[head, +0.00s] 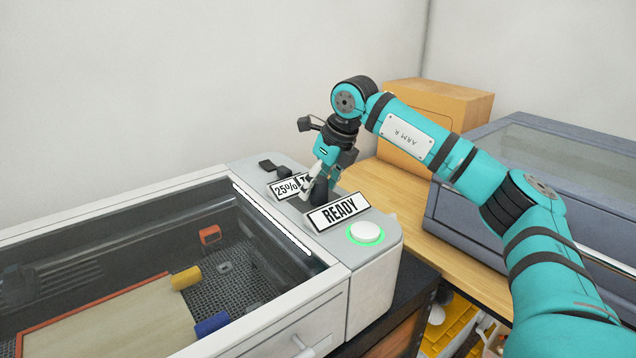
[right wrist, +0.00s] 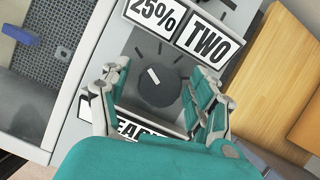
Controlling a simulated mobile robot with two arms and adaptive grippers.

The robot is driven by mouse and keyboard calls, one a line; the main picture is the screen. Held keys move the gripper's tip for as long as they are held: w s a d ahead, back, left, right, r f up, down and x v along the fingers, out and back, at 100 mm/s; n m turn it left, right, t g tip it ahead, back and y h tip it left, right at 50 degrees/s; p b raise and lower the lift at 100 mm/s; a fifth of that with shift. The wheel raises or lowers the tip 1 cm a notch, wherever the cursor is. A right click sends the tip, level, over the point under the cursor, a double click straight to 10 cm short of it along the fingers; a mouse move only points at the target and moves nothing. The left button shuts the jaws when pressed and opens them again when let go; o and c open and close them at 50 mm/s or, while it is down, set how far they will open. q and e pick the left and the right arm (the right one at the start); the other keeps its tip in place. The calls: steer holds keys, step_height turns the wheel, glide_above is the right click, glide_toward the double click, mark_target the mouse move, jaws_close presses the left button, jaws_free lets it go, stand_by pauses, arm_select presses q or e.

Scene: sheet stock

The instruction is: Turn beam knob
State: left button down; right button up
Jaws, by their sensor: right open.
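The beam knob (right wrist: 158,84) is a dark round dial with a white pointer mark, on the light grey control panel of the machine. In the right wrist view its pointer tilts toward the upper left, and tick marks fan out above it. In the head view the knob (head: 318,193) is partly hidden behind my right gripper (head: 319,178). My right gripper (right wrist: 154,88) is open, with one finger on each side of the knob. I cannot tell whether the fingers touch it. My left gripper is not in view.
Signs reading "25%" (head: 285,189), "TWO" (right wrist: 209,43) and "READY" (head: 338,212) stand around the knob. A white button (head: 366,231) with a green ring is in front. The machine's glass lid (head: 215,210) is left; a cardboard box (head: 440,100) stands behind right.

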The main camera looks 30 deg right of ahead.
steer(key=c, duration=1.2)
steer(key=m+h, duration=0.1)
steer(key=m, duration=0.3)
steer(key=shift+m+h, duration=0.3)
steer(key=shift+h, duration=0.1)
steer(key=shift+m+h+b, duration=0.35)
steer(key=shift+m+h, duration=0.25)
steer(key=shift+m, duration=0.9)
steer(key=o, duration=1.2)
steer(key=v, duration=1.2)
